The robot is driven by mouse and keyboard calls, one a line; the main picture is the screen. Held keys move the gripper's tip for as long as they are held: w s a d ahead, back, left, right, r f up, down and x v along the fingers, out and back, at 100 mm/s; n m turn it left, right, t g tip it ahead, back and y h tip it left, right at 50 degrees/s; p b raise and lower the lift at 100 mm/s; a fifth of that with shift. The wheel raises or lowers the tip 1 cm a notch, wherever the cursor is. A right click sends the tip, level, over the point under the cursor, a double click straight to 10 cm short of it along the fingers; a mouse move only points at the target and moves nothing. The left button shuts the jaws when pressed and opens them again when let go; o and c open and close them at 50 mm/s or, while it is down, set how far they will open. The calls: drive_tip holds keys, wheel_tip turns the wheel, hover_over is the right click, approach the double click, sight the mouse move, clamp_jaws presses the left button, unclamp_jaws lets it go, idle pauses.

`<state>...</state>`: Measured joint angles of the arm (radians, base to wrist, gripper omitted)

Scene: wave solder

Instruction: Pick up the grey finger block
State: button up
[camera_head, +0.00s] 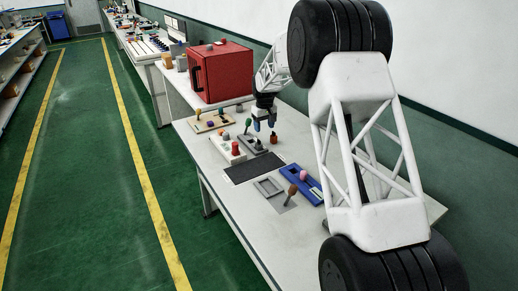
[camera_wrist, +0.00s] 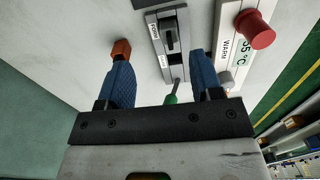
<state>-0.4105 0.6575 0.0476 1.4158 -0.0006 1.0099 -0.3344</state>
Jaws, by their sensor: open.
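My gripper (camera_head: 264,122) is over the table among the small panels, its two blue fingers apart with nothing held between them. In the wrist view my gripper (camera_wrist: 160,60) faces a grey panel (camera_wrist: 184,45) with a dark slot and a small grey block (camera_wrist: 170,38) in it, ahead of and between the fingertips. This may be the grey finger block; I cannot tell for certain. The grey panel also shows in the head view (camera_head: 262,148), just below my gripper. Whether the fingers touch anything is unclear.
A white panel with a red knob (camera_wrist: 256,30) is right of the grey one. An orange-brown knob (camera_wrist: 121,48) is by the left fingertip, and a green handle (camera_wrist: 170,99) shows between the fingers. A red box (camera_head: 222,73) stands behind; a blue tray (camera_head: 300,185) is nearer.

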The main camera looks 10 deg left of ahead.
sight(258, 143)
drive_tip(key=a+f, duration=0.1)
drive_tip(key=w+a+f, duration=0.1)
drive_tip(key=a+f, duration=0.1)
drive_tip(key=shift+w+a+f, duration=0.1)
drive_tip(key=shift+w+f, duration=0.15)
drive_tip(key=shift+w, duration=0.05)
drive_tip(key=shift+f, duration=0.15)
drive_tip(key=shift+f, duration=1.2)
drive_tip(key=shift+f, duration=0.1)
drive_tip(key=shift+w+f, duration=0.1)
drive_tip(key=shift+f, duration=2.4)
clamp_jaws()
